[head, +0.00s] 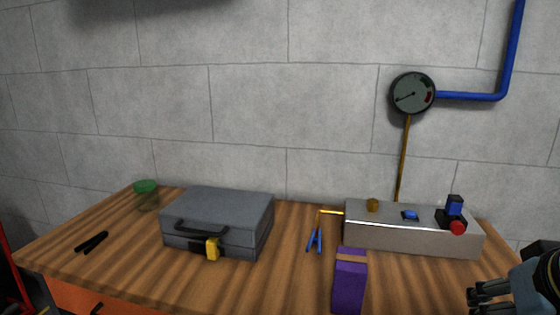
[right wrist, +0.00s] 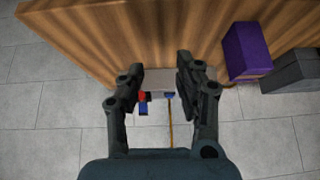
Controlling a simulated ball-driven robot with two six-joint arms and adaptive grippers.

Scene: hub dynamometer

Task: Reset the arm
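My right gripper (head: 474,298) is at the lower right edge of the head view, at the right end of the workbench, in front of the metal box. In the right wrist view my right gripper (right wrist: 157,72) has its two fingers spread wide, with nothing held between them. Part of the right arm is cut off by the picture's edge. My left gripper is not in view.
The wooden bench (head: 295,285) holds a grey case (head: 220,200), purple box (head: 350,285), blue-handled pliers (head: 315,238), black tool (head: 92,242), green-lidded jar (head: 147,195) and metal control box (head: 405,235). A gauge (head: 413,93) and blue pipe (head: 470,96) are on the wall.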

